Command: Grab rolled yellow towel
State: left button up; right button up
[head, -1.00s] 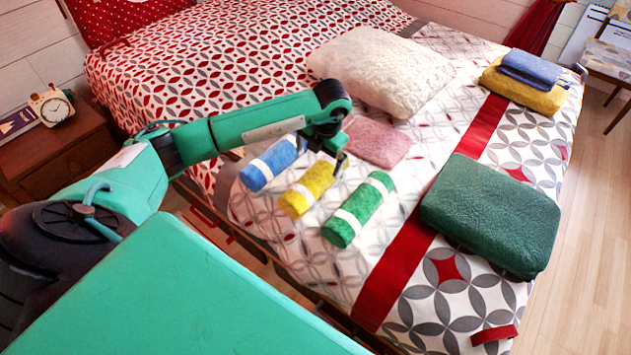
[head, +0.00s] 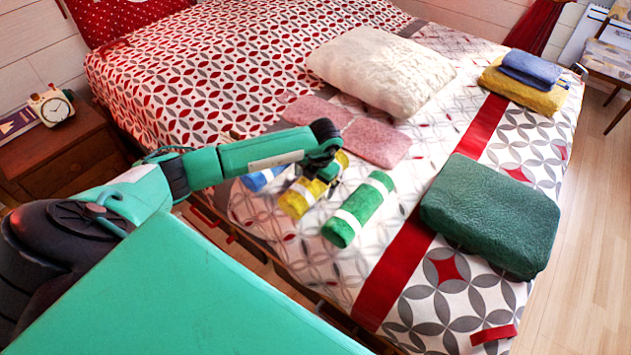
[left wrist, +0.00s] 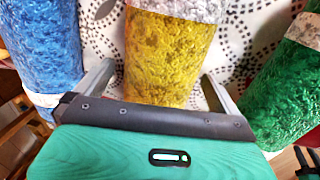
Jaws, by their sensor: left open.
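The rolled yellow towel (head: 297,201), with a white band, lies on the bed between a rolled blue towel (head: 256,181) and a rolled green towel (head: 359,209). My left gripper (head: 322,182) is over the far half of the yellow roll and hides part of it. In the left wrist view the yellow roll (left wrist: 166,60) lies between my left gripper's two open fingers (left wrist: 158,85), one on each side of it. Whether the fingers touch it I cannot tell.
The blue roll (left wrist: 42,45) and green roll (left wrist: 285,85) are close on either side of the fingers. Pink folded cloths (head: 377,142), a white pillow (head: 380,70) and a dark green cushion (head: 490,213) lie farther along the bed. The red stripe area is clear.

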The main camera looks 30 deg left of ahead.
pick_arm(q)
jog(key=c, duration=1.1)
jog(key=shift+c, duration=0.2)
jog(key=shift+r, duration=0.15)
